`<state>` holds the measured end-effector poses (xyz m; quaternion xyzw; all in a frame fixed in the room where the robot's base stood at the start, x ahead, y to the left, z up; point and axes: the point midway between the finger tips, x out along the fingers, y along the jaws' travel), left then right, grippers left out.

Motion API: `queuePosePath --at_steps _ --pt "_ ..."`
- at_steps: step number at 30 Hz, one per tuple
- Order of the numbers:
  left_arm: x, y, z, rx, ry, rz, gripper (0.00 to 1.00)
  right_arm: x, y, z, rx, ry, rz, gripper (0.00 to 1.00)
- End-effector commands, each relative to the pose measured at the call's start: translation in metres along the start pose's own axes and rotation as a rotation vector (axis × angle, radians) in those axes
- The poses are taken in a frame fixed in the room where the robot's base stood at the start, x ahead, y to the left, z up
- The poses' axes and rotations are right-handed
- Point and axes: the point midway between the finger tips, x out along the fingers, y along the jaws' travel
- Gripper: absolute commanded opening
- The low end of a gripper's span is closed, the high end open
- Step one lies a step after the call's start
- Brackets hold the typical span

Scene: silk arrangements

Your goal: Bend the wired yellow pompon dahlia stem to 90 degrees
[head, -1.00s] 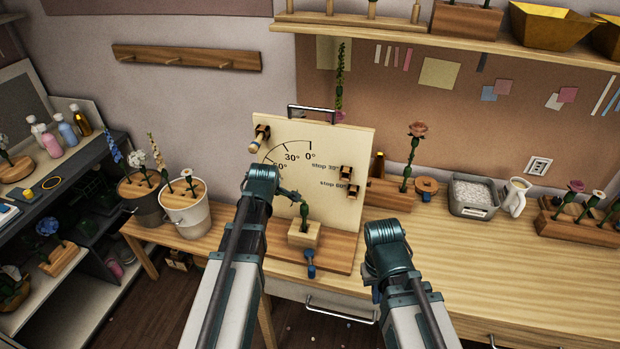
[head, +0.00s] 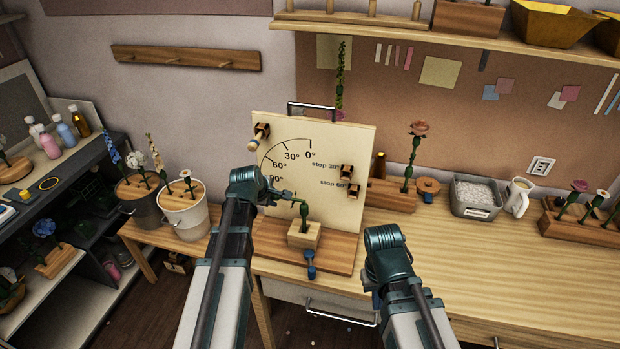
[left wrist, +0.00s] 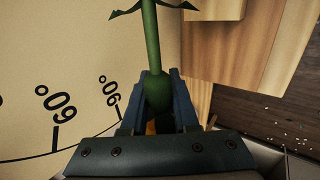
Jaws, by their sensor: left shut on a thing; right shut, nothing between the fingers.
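The dahlia's green stem (head: 304,214) rises from a light wooden block on the bending stand and turns left near its top, its upper part running almost level. My left gripper (head: 273,197) is shut on the flower end of the stem. The left wrist view shows the green stem and its swollen base (left wrist: 157,92) between my fingers (left wrist: 158,108); only a sliver of yellow bloom shows below. The dial board (head: 335,145) behind is marked 0°, 30°, 60° and 90°; my gripper is near the 90° mark. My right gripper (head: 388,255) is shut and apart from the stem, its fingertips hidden.
Wooden stops (head: 347,172) sit on the board's right side, and a blue-handled clamp (head: 311,270) is at the block's front. White (head: 185,212) and grey buckets stand left. A rose in a wooden block (head: 392,195) stands right.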

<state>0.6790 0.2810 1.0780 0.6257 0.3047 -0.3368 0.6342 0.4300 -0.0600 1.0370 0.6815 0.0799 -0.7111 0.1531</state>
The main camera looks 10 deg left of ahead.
Motion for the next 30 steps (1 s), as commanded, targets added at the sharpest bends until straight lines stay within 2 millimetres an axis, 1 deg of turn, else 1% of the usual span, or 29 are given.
queuePosePath --at_steps 6,12,23,30 --pt "0.000 0.000 0.000 0.001 0.000 -0.001 0.00 0.000 0.000 0.000 0.000 0.000 0.000 0.00" --pt "0.005 -0.004 0.001 -0.031 -0.040 0.000 0.00 0.007 -0.001 0.000 0.000 0.000 0.000 0.00" --pt "-0.005 0.003 0.000 0.025 0.033 -0.002 0.00 -0.006 0.001 0.000 0.000 0.000 0.000 0.00" --pt "-0.003 0.002 -0.001 0.023 0.033 -0.001 0.00 -0.004 0.000 0.000 0.000 0.000 0.000 0.00"
